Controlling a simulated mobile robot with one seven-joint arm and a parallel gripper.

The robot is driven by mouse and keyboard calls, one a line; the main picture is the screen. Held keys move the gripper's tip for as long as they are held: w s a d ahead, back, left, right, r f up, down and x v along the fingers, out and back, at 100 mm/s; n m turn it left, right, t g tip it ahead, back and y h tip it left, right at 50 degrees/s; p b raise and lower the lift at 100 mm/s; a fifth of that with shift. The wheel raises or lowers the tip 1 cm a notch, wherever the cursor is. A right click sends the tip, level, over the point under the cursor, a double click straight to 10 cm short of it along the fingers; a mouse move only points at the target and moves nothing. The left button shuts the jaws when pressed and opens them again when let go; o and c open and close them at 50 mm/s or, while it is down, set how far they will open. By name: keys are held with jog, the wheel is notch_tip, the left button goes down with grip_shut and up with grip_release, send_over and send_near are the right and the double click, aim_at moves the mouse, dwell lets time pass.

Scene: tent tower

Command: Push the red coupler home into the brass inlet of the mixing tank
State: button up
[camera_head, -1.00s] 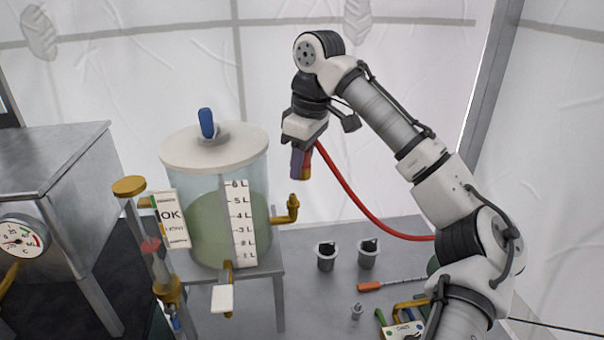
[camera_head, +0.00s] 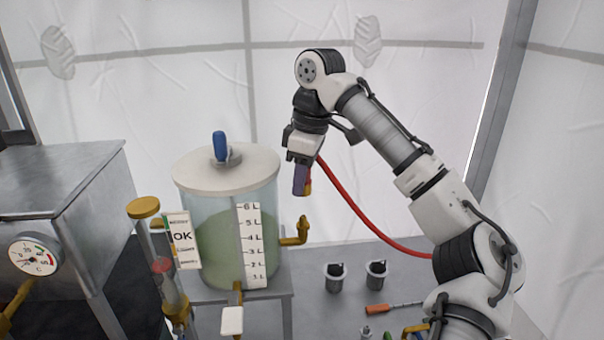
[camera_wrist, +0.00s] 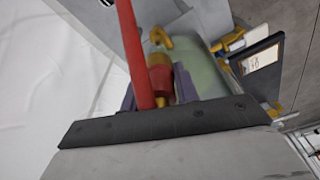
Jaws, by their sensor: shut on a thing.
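My gripper (camera_head: 301,180) has its purple fingers shut on the red coupler (camera_head: 309,182). The coupler shows red with brass ends between the fingers in the wrist view (camera_wrist: 160,78). A red hose (camera_head: 362,212) runs from it. The brass inlet (camera_head: 299,235) is an elbow on the right side of the mixing tank (camera_head: 212,235), its mouth turned up. The coupler is above the inlet, with a visible gap in the head view. In the wrist view the inlet (camera_wrist: 160,38) appears just beyond the coupler. The fingers hide part of the coupler in the head view.
A steel box with a dial gauge (camera_head: 34,255) stands at left. A brass-capped glass tube (camera_head: 163,255) and an OK card (camera_head: 184,239) stand before the tank. Two cups (camera_head: 336,278) and an orange-handled tool (camera_head: 378,310) lie on the table at right.

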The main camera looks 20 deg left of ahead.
aim_at(302, 216)
jog(key=shift+f+b, duration=0.8)
jog(key=shift+f, duration=1.45)
jog(key=shift+p, duration=1.2)
jog(key=shift+f+b, duration=0.4)
jog(key=shift+f, duration=1.45)
jog(key=o, duration=1.1)
jog(key=shift+c, duration=0.2)
notch_tip(302, 216, up, 14)
jog(key=d, duration=0.2)
jog(key=shift+f+b, duration=0.15)
jog(key=shift+b, duration=0.25)
